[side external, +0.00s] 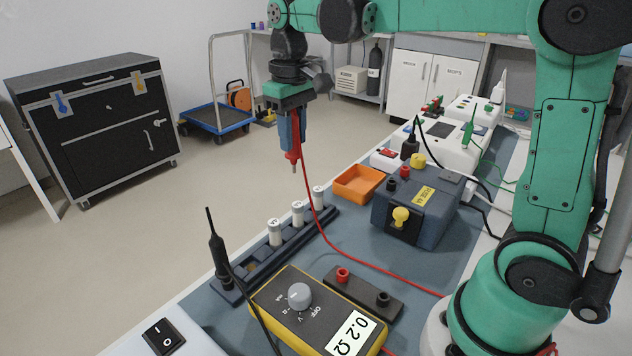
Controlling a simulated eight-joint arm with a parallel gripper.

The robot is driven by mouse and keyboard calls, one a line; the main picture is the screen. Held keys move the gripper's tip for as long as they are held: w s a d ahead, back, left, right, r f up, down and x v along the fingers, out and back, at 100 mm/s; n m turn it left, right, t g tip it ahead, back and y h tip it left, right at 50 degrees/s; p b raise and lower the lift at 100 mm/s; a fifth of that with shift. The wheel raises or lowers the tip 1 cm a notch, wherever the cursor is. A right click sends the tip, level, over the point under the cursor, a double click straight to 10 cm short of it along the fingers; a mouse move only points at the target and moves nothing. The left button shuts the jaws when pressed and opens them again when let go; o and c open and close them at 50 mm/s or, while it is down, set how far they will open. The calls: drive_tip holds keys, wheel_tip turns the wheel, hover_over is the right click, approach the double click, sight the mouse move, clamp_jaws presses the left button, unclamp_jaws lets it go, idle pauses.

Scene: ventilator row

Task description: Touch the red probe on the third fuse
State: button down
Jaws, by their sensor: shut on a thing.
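My gripper (292,140) is shut on the red probe (293,157), which hangs tip down in the air. Its red lead runs down past the fuses and across the mat. Three white fuses stand upright in a dark rail (255,268): a near one (275,233), a middle one (298,214) and a far one (319,197). Their labels are too small to read surely. The probe tip is above the far end of the row, apart from every fuse. The black probe (217,250) stands upright at the rail's near end. The yellow multimeter (280,313) reads 0.2 Ω.
An orange tray (358,184) and a blue-grey box with a yellow knob (401,216) stand right of the rail. A dark block with red and black sockets (362,295) lies behind the meter. A rocker switch (163,337) is at front left. Open floor lies left of the bench.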

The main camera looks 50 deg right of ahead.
drive_tip(key=a, duration=0.5)
hover_over(274, 222)
drive_tip(key=shift+f, duration=2.8)
drive_tip(key=shift+f, duration=0.55)
drive_tip(key=shift+r, duration=0.15)
wheel_tip(274, 222, up, 7)
